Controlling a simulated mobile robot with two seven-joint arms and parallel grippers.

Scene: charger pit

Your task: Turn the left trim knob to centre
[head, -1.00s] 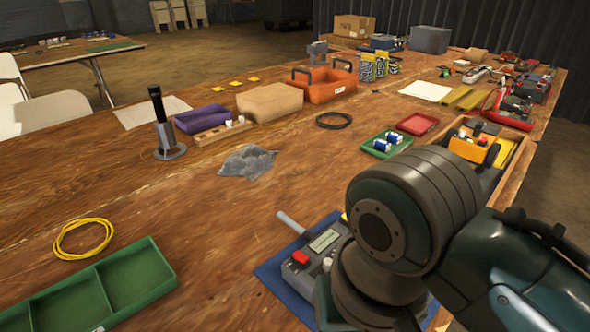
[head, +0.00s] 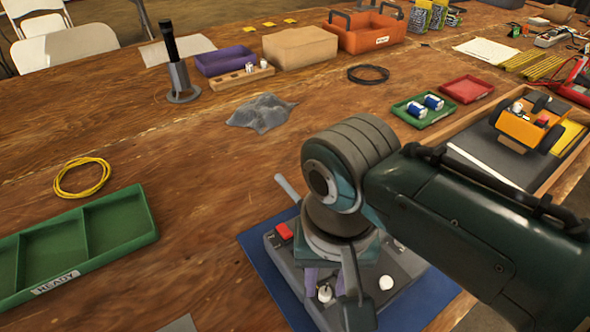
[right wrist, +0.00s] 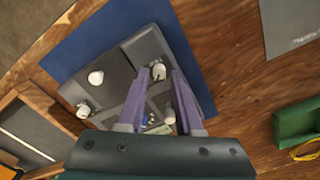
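A grey control box (head: 405,262) lies on a blue mat (head: 262,262) at the front of the bench. It has a red switch (head: 284,231) and white knobs. My right gripper (head: 324,284) points down over the box, its purple fingers apart. One white knob (head: 325,293) shows by the fingertips; a second white knob (head: 386,283) is to its right. In the right wrist view, the open gripper (right wrist: 159,76) has a white knob (right wrist: 158,71) between its fingertips, with small gaps visible. Other knobs sit nearby. Any knob pointer mark is too small to read. My left gripper is not in view.
A green divided tray (head: 105,232) and a yellow cable coil (head: 83,177) are at left. A grey cloth (head: 262,112) lies behind the box. A wooden tray (head: 490,170) with an orange toy vehicle (head: 528,128) is at right. Bare bench lies left of the mat.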

